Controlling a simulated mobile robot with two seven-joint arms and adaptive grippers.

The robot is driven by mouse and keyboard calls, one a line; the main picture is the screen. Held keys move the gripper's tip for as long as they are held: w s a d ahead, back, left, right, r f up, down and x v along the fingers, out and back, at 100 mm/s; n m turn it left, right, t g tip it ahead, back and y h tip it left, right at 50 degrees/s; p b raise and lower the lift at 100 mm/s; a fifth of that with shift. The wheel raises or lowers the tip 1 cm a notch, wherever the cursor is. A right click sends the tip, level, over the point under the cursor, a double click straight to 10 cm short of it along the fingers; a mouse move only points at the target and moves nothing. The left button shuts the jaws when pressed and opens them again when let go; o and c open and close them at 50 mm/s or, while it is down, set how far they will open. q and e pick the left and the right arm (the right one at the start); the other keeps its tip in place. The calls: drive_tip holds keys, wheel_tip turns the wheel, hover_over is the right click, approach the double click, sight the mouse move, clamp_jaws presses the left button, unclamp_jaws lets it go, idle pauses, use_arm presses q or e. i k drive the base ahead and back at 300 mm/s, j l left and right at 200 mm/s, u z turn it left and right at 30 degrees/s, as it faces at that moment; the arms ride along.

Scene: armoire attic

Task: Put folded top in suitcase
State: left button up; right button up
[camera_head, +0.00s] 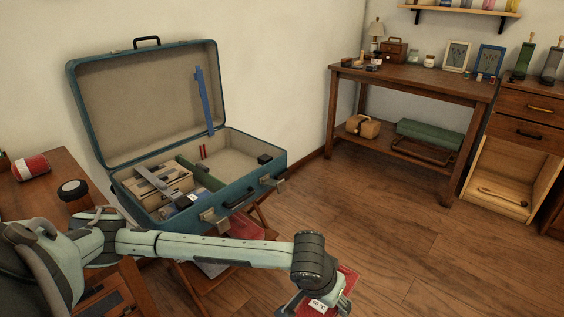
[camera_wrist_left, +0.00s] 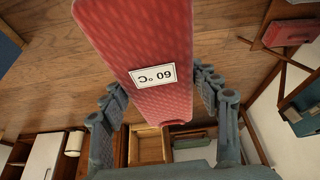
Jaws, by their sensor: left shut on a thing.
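The open teal suitcase (camera_head: 226,192) stands on a wooden folding stand at the left of the head view, lid raised against the wall. It holds a wooden box (camera_head: 160,190), a long green thing (camera_head: 200,174), a blue item and two thin red sticks, with bare lining at its back right. My left gripper (camera_head: 322,298) is in front and to the right of the suitcase, outside it. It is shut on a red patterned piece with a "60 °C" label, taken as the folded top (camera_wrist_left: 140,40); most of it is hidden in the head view. My right gripper is not in view.
A wooden table (camera_head: 40,192) with a red can (camera_head: 31,167) and a dark-topped jar (camera_head: 73,190) is at the left. A workbench (camera_head: 420,82) and drawer cabinet (camera_head: 530,105) stand at the back right. The wooden floor between is clear.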

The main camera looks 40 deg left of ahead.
sight(220, 174)
drive_tip(key=i+u, duration=0.1)
drive_tip(key=i, duration=0.35)
drive_tip(key=i+l+u, duration=0.1)
drive_tip(key=i, duration=0.35)
drive_tip(key=i+l, duration=0.2)
drive_tip(key=i, duration=0.2)
drive_tip(key=i+l+u, duration=0.15)
drive_tip(key=i+u, duration=0.2)
drive_tip(key=u, duration=0.15)
drive_tip(key=i+l+u, duration=0.25)
drive_tip(key=u, duration=0.2)
drive_tip(key=i+l+u, duration=0.35)
drive_tip(key=u, duration=0.15)
drive_tip(key=i+l+u, duration=0.15)
drive_tip(key=l+u, duration=0.3)
